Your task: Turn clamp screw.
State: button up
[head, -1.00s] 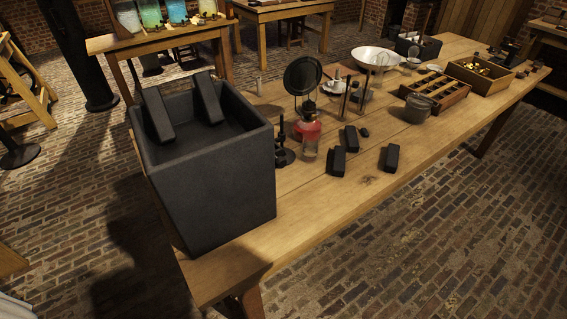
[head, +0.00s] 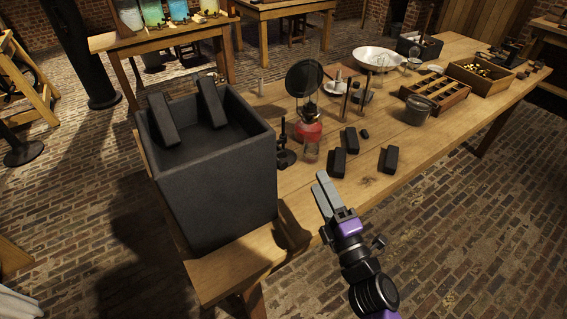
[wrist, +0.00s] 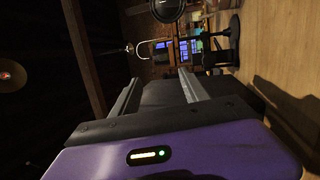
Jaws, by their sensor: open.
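My gripper (head: 322,182) is in the air by the table's near edge in the head view, to the right of the big black tub. Its two grey fingers are apart with nothing between them. They also frame the wrist view (wrist: 160,77). A small black stand (head: 285,150) with knob-like parts stands on the table just right of the tub, beyond the gripper and apart from it. A dark upright form on a round base (wrist: 235,40) shows sideways at the right of the wrist view. I cannot make out a clamp screw for certain.
The black tub (head: 215,190) fills the table's near left end. A red lamp (head: 309,127), a round dark disc (head: 304,77) and several black blocks (head: 338,163) stand beyond my gripper. Bare wood (head: 235,268) lies at the near corner. Coloured jars (head: 151,14) stand on another table behind.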

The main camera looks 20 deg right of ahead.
jog(key=w+f+n+g+y, duration=0.1)
jog(key=w+n+y, duration=0.2)
jog(key=w+n, duration=0.7)
jog(key=n+g, duration=0.2)
jog(key=n, duration=0.6)
send_near(284, 166)
jog(key=w, duration=0.2)
jog(key=shift+w+r+y, duration=0.15)
jog(key=shift+w+y, duration=0.15)
jog(key=shift+w, duration=0.1)
jog(key=shift+n, duration=0.6)
jog(key=shift+b+x, duration=0.5)
jog(key=shift+x, duration=3.35)
jog(key=shift+a, duration=0.1)
jog(key=shift+c, duration=0.2)
grip_shut()
